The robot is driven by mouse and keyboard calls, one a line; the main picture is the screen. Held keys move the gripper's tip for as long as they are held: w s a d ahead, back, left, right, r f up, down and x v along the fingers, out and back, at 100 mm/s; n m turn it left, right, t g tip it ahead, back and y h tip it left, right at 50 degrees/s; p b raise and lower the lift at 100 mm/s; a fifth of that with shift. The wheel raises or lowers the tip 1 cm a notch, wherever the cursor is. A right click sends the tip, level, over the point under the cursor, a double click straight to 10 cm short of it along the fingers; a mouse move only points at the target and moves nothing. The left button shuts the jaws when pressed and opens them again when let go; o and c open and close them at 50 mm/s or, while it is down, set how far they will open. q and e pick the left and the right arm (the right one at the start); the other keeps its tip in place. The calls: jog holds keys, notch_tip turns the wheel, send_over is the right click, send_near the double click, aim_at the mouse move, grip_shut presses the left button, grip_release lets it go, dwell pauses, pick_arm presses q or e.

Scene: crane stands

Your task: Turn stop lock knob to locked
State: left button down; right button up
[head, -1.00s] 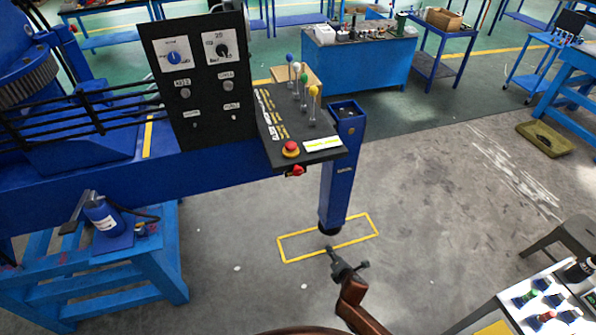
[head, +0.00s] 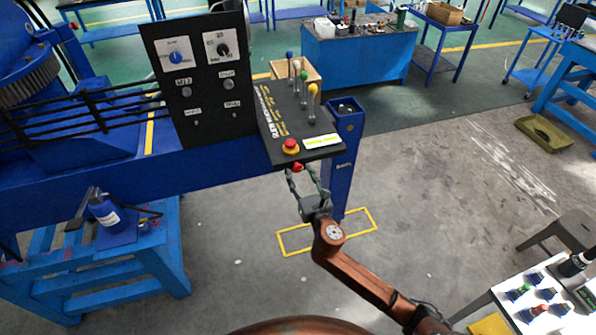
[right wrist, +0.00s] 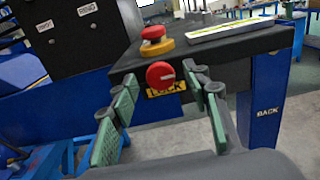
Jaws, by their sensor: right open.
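The stop lock knob is a red round knob (right wrist: 160,74) with a light mark across its face, on the front edge of the black control box. A yellow "LOCK" label (right wrist: 166,89) sits just beneath it. In the head view the red knob (head: 297,167) shows small below the box's front edge. My right gripper (right wrist: 160,85) is open, with its green-padded fingers on either side of the knob in the wrist view. In the head view the right gripper (head: 308,180) reaches up to the box from below. Contact with the knob cannot be told. My left gripper is not in view.
A red emergency button on a yellow base (head: 291,146) stands on the box top just above the knob. Several levers with coloured balls (head: 312,90) rise behind it. A blue post (head: 342,150) stands close on the right. Open floor lies below.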

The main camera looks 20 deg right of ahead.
jog(key=shift+w, duration=0.85)
jog(key=shift+c, duration=0.4)
